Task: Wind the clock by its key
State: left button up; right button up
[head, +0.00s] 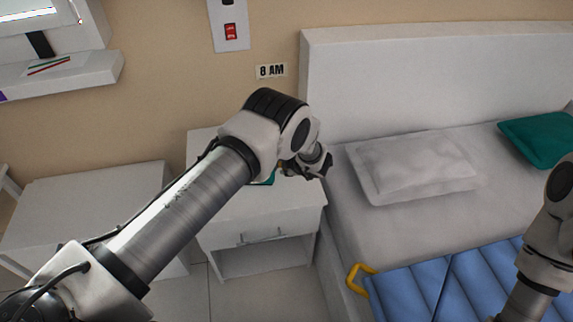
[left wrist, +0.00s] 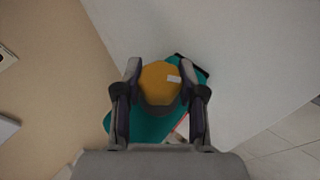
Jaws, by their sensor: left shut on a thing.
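The teal clock (head: 264,179) stands on the white nightstand, mostly hidden behind my left arm in the head view. The left wrist view shows its teal body (left wrist: 152,127) from above. A rounded orange-yellow key (left wrist: 158,82) with a small white mark sits over the clock. My left gripper (head: 308,170) is over the nightstand top. In the left wrist view its fingers (left wrist: 161,72) lie on both sides of the key, shut on it. The clock's face is not readable. My right arm shows at the right edge, but its gripper is out of view.
The nightstand (head: 300,215) stands beside a bed with a white pillow (head: 410,167), a teal cushion (head: 540,138) and a blue quilt (head: 430,290). A low white table (head: 85,205) is left.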

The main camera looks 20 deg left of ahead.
pick_arm(q)
jog(key=o, duration=1.2)
jog(key=shift+f, duration=0.1)
jog(key=shift+c, duration=0.2)
jog(key=shift+s+d+r, duration=0.15)
jog(key=shift+d+r, duration=0.15)
jog(key=shift+r, duration=0.1)
jog(key=v, duration=1.1)
jog(key=shift+s+f, duration=0.1)
jog(key=shift+s, duration=0.05)
